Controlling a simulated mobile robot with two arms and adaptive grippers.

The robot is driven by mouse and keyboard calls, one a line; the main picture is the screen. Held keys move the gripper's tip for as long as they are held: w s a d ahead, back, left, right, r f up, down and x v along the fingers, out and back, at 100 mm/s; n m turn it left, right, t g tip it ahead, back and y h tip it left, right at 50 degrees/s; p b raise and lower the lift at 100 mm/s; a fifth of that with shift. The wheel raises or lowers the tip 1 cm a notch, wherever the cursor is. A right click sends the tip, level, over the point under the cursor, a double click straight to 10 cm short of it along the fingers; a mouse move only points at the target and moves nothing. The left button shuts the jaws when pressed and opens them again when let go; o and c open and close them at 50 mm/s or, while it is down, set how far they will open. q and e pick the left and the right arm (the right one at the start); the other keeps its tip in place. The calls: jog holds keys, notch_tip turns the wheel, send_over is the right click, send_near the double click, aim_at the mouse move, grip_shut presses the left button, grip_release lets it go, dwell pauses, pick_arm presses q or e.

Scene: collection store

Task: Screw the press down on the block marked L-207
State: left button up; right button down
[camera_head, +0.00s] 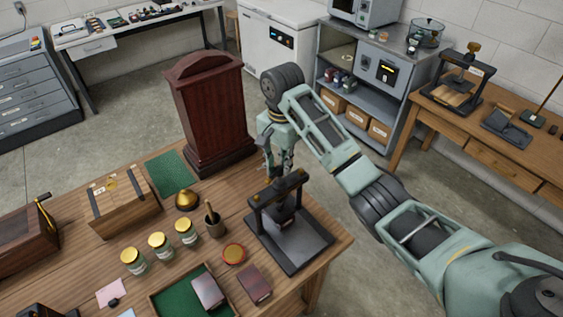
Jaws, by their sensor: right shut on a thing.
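A black screw press (290,245) stands at the right corner of the near wooden table, with a flat base and a crossbeam on two posts. My right gripper (278,170) comes down from above at the crossbeam's middle. It is shut at the top of the press screw; the fingers hide the knob there. A dark block or plate shows under the crossbeam; I cannot read a mark on it. My left gripper is not in view.
A tall dark red wooden case (210,110) stands close left of my right gripper. The floor beyond the table is clear.

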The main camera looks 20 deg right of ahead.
jog(key=m, duration=0.5)
jog(key=shift+s+r+m, duration=0.1)
jog(key=shift+s+m, duration=0.05)
jog(key=shift+m, duration=0.15)
jog(key=m, duration=0.5)
jog(key=shift+s+r, duration=0.1)
jog(key=shift+s, duration=0.1)
jog(key=m, duration=0.6)
jog(key=shift+s+m, duration=0.2)
jog(key=shift+m, duration=0.1)
jog(key=c, duration=1.9)
grip_release()
jog(key=shift+o, duration=0.2)
jog(key=shift+s+a, duration=0.1)
